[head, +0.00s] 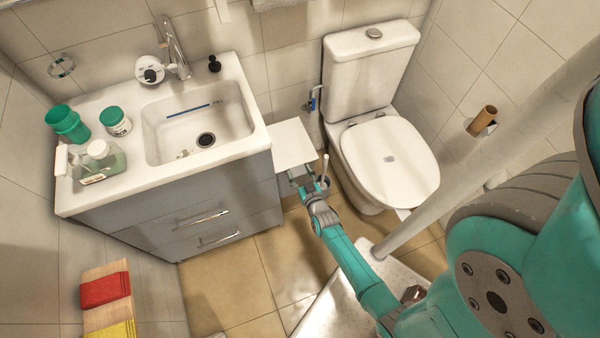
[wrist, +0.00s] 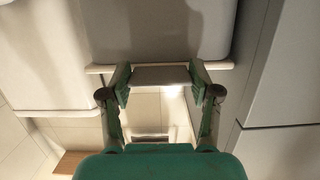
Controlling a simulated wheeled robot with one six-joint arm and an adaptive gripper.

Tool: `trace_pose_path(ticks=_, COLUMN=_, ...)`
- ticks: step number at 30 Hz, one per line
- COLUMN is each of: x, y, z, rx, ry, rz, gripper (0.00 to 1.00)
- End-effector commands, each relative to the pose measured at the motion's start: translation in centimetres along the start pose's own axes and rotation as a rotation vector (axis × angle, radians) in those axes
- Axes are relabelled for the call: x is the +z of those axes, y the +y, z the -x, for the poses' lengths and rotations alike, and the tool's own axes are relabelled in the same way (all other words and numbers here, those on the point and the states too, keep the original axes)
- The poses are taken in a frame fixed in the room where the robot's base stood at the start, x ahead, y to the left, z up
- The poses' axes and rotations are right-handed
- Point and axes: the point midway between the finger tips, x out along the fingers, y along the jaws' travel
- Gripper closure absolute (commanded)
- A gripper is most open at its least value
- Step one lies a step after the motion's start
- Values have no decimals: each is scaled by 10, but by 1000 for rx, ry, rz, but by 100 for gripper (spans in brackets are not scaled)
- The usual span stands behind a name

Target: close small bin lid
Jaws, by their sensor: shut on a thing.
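The small bin's pale, square lid (head: 293,143) shows in the head view between the vanity and the toilet. How far it is tilted is hard to tell. My gripper (head: 301,178) is at the lid's near edge, with its jaws shut on the lid. In the wrist view my gripper (wrist: 162,76) has its green fingers on either side of a grey piece at the rim of a pale, round-cornered panel, which looks like the lid (wrist: 160,30). The bin's body is mostly hidden behind the lid and my gripper.
The grey vanity (head: 185,215) stands close on the left. The white toilet (head: 385,160) is close on the right. A toilet brush (head: 325,167) stands beside my gripper. A pale pipe (head: 440,170) runs near my arm. Open tiled floor (head: 235,275) lies in front of the vanity.

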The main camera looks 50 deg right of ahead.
Motion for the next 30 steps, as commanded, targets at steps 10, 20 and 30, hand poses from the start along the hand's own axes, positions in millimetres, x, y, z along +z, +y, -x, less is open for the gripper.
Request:
trace_pose_path(ticks=10, x=10, y=1, z=4, rx=0, ry=-22, rz=0, gripper=12)
trace_pose_path(ticks=20, x=7, y=0, z=8, rx=0, ry=-16, rz=0, gripper=12)
trace_pose_path(ticks=30, x=8, y=0, z=61, rx=0, ry=-19, rz=-1, gripper=12)
